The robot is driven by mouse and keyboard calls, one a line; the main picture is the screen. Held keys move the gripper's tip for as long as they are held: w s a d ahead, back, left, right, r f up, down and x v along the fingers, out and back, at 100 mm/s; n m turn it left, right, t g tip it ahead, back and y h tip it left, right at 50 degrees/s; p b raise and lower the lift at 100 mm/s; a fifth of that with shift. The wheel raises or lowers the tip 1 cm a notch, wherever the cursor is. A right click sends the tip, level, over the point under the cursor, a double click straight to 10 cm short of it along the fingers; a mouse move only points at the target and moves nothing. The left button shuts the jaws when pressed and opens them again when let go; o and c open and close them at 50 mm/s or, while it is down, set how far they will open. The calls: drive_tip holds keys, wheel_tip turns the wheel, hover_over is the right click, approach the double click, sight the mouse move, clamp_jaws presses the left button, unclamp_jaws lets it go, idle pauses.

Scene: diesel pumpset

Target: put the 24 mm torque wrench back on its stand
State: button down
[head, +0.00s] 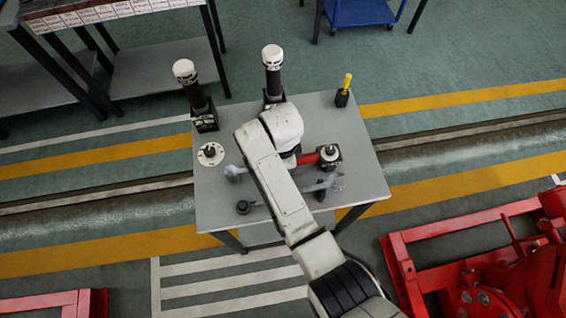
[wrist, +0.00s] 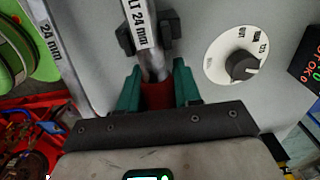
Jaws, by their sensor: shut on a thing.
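The torque wrench has a grey shaft marked "LT 24 mm" (wrist: 140,22) and a red handle. My gripper (wrist: 157,88) is shut on the red handle, between its green fingers. In the head view the red handle (head: 309,159) pokes out right of my arm, and a grey end (head: 236,172) shows to its left. The arm hides the gripper there. In the wrist view the shaft runs between the prongs of a dark forked rest (wrist: 168,34). I cannot tell whether it sits down in the fork or just above it.
A white dial (wrist: 238,55) with a black knob lies on the other side. Two upright black tools (head: 272,75) (head: 192,90) and a yellow-handled tool (head: 345,88) stand along the back of the grey table (head: 350,130).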

drive_tip(key=shift+f, duration=0.1)
drive_tip(key=c, duration=0.7)
unclamp_jaws()
drive_tip(key=shift+f, duration=0.1)
wheel_tip(320, 180, up, 11)
drive_tip(key=shift+f+b, duration=0.1)
drive_tip(key=shift+b, duration=0.25)
